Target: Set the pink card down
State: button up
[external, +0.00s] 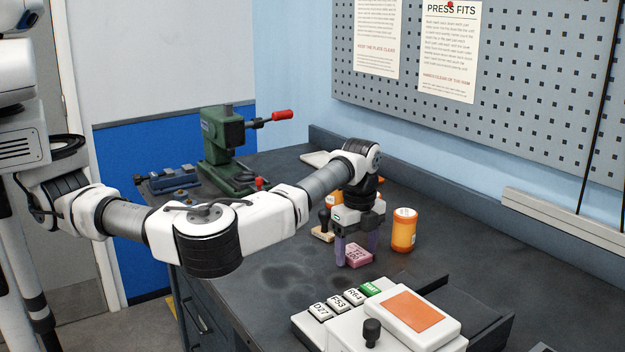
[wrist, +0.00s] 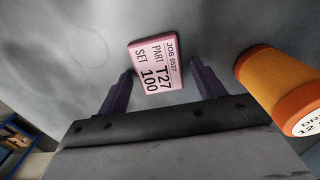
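In the wrist view my gripper (wrist: 160,68) is open, with one finger on each side of the card. A gap shows between the right finger and the card; the left finger is very close, and I cannot tell if it touches.
An orange jar (external: 404,230) stands just right of my gripper and is close in the wrist view (wrist: 285,88). A stamp (external: 324,225) is to the left. A white device (external: 385,325) with labelled keys is in front. A green press (external: 225,145) stands at the far left.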

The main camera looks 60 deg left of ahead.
aim_at(355, 250)
notch_tip(355, 250, up, 12)
jog(key=b, duration=0.2)
jog(key=shift+r, duration=0.2)
dwell(0.3)
dwell(0.4)
